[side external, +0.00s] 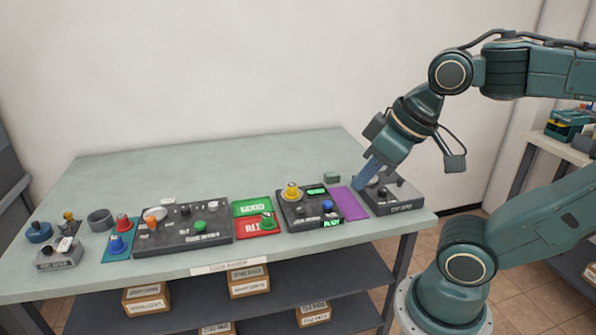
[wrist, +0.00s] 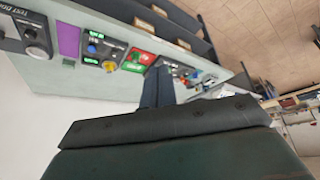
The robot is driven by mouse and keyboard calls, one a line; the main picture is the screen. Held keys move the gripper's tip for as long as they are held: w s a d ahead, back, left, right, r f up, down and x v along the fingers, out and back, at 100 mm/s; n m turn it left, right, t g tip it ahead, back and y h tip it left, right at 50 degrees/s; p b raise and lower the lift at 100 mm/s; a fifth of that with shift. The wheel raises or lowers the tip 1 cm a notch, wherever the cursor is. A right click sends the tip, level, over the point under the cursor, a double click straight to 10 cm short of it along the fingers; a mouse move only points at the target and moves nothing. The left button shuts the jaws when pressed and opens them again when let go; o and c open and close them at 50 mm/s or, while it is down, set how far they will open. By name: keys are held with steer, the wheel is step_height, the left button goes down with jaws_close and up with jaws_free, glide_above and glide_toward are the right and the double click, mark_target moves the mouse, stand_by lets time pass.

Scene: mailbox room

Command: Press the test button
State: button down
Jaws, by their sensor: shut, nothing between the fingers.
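A dark grey box (side external: 408,207) sits at the right end of the bench, with a label on its front face and a dark knob or button on top. It also shows in the wrist view at the upper left (wrist: 18,28), where its label seems to begin with "TEST". A round dark control (wrist: 30,32) on a pale plate is on it. My gripper (side external: 361,186) is shut and empty, its blue fingers pointing down at the left edge of this box. In the side view it hides part of the box; contact cannot be told. The fingers also show in the wrist view (wrist: 158,86).
A purple mat (side external: 348,204) lies just left of the box. Further left are a panel (side external: 305,217) with a yellow knob, green and red mats (side external: 252,208), and a long control box (side external: 180,240). The bench's back is mostly clear.

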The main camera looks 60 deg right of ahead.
stand_by(0.7)
steer(key=w+d+f+m, duration=0.2)
steer(key=w+d, duration=0.2)
steer(key=w, duration=0.5)
steer(key=m+t+h, duration=0.1)
steer(key=m+t, duration=0.2)
steer(key=m, duration=0.6)
glide_above(331, 205)
step_height(331, 205, down, 14)
steer(key=shift+w+f, duration=0.15)
steer(key=shift+f, duration=0.1)
steer(key=shift+f, duration=0.2)
steer(key=shift+f, duration=4.25)
